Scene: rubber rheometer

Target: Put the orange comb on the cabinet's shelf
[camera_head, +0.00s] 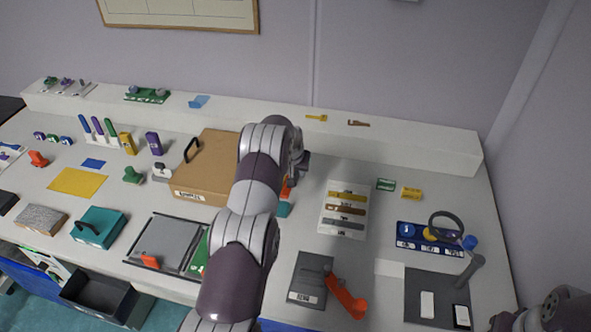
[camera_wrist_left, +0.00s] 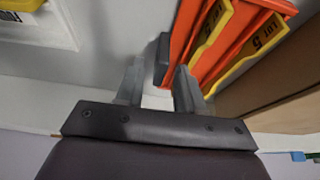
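My left gripper (camera_wrist_left: 158,85) shows in the left wrist view with its two fingers apart. A dark grey piece (camera_wrist_left: 162,60) lies just beyond the gap, beside orange parts (camera_wrist_left: 190,38); I cannot tell whether a finger touches them. Yellow strips marked LOT 5 (camera_wrist_left: 247,55) lie across the orange parts. In the head view my left arm hides most of this spot; a bit of orange (camera_head: 286,190) shows behind it, beside the brown box. I cannot tell for sure which orange thing is the comb. No cabinet shelf is clearly identifiable.
A brown box (camera_head: 210,165) stands left of my arm. A board with coloured strips (camera_head: 346,207) lies right of it. Another orange object (camera_head: 345,297) lies near the front beside a grey plate (camera_head: 311,275). A magnifier (camera_head: 446,226) stands at right. A long white ledge (camera_head: 400,143) runs behind.

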